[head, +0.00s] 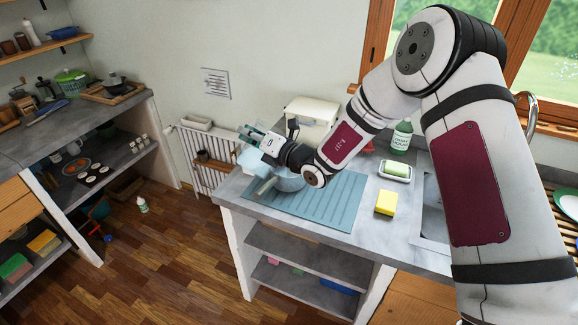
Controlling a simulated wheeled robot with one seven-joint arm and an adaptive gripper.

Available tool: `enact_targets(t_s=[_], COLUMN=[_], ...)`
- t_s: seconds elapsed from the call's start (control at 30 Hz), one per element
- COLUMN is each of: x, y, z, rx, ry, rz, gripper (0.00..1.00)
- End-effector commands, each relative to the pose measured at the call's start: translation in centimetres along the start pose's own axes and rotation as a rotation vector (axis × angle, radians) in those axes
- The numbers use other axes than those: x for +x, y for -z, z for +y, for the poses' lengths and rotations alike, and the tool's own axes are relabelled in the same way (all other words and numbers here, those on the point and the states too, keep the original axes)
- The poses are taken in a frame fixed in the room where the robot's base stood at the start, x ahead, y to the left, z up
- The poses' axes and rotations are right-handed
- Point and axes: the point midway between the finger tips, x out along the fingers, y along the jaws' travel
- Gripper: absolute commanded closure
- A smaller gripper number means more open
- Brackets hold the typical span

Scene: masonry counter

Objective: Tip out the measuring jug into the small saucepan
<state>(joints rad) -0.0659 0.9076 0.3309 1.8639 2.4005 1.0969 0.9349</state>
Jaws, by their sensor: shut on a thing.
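The small saucepan (291,183) is grey and stands on the blue ribbed mat (330,205) on the counter. Its handle (264,187) points toward the front left. My gripper (247,138) is above and to the left of the saucepan, near the counter's left end. It is shut on a pale, bluish thing that looks like the measuring jug (250,160). The jug appears tilted, with its lower part close to the saucepan's left rim. My gripper and wrist hide part of the jug and the saucepan. I cannot see what is inside either one.
A cream box (312,112) stands behind the saucepan. To the right are a yellow sponge (386,202), a soap dish (395,171), a green-labelled bottle (401,137) and the sink (433,212). A white radiator (190,160) is beyond the counter's left end. The mat's front is clear.

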Motion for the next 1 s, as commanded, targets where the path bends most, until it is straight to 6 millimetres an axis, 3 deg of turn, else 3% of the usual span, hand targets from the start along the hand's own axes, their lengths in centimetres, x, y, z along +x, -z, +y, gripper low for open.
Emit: enact_targets(t_s=[1.0], x=[0.05], y=[-0.43], z=[0.07], rx=[0.028], ry=[-0.002], rz=[-0.002], gripper=[1.0])
